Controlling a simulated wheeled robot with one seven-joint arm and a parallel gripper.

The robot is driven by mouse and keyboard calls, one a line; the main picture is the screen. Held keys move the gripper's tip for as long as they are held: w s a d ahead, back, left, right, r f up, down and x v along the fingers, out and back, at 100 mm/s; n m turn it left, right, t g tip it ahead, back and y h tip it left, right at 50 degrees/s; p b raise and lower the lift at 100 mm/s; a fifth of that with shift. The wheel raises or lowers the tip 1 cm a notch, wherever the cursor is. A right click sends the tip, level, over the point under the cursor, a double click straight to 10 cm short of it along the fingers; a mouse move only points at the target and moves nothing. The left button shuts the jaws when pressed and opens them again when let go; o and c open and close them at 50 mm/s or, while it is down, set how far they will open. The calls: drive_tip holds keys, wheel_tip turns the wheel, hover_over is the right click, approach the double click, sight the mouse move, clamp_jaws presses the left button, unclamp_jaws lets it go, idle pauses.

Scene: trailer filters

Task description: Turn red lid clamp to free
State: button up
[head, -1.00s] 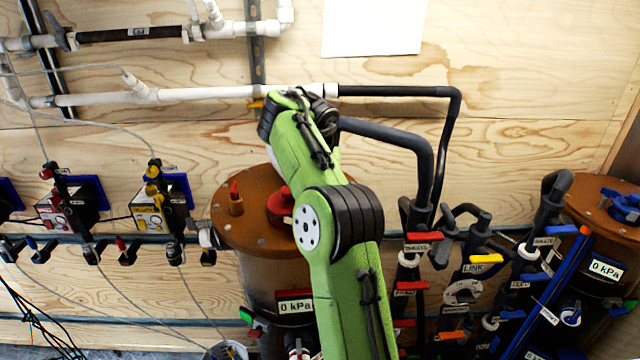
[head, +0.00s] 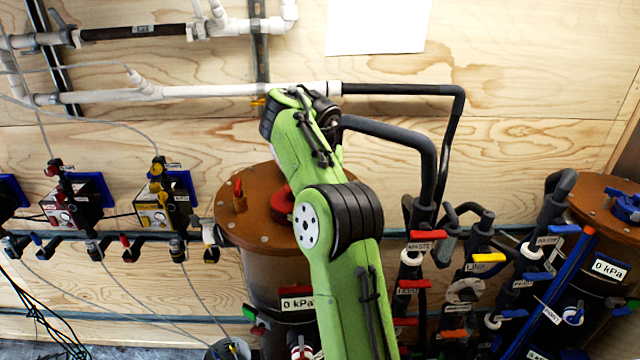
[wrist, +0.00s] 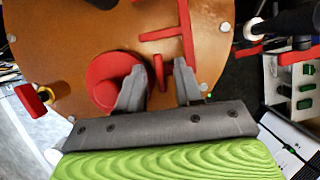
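A brown round lid (head: 262,237) tops the tank left of my arm in the head view; it fills much of the wrist view (wrist: 65,35). On it are a red round knob (wrist: 103,78), a short red bar (wrist: 158,72) and long joined red bars (wrist: 186,30). I cannot tell for sure which of these red parts is the clamp. My gripper (wrist: 157,68) is open over the lid. The short red bar shows between its fingers; contact cannot be told. The left finger overlaps the knob's edge. In the head view my arm hides the gripper and part of the knob (head: 281,204).
A red-handled fitting (wrist: 32,100) stands at the lid's left; it also shows in the head view (head: 239,196). Dark pipes (head: 425,160) and several labelled valves stand right of my arm. A second brown lid (head: 595,195) has a blue knob (head: 626,205). Plywood lies behind.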

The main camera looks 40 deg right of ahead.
drive_tip(key=p+v, duration=0.8)
drive_tip(key=v, duration=0.7)
drive_tip(key=shift+s+a+r, duration=0.2)
drive_tip(key=shift+r, duration=0.15)
drive_tip(key=s+a+f+n+t+h+b, duration=0.15)
drive_tip(key=s+a+n, duration=0.35)
drive_tip(key=n, duration=0.6)
drive_tip(key=s+a+f+n+y+b, duration=0.1)
drive_tip(key=s+a+n+b, duration=0.3)
drive_tip(key=n, duration=0.7)
drive_tip(key=s+a+f+n+y+b, duration=0.1)
drive_tip(key=s+a+f+n, duration=0.5)
drive_tip(key=n, duration=0.5)
drive_tip(key=s+a+f+n+y, duration=0.2)
drive_tip(key=s+a+f+n, duration=0.4)
drive_tip(key=f+n, duration=0.3)
drive_tip(key=s+n+t, duration=0.1)
drive_tip(key=n, duration=0.1)
drive_tip(key=shift+s+a+f+n+b, duration=0.15)
drive_tip(key=shift+s+a+n+b, duration=0.15)
drive_tip(key=shift+s+b, duration=0.1)
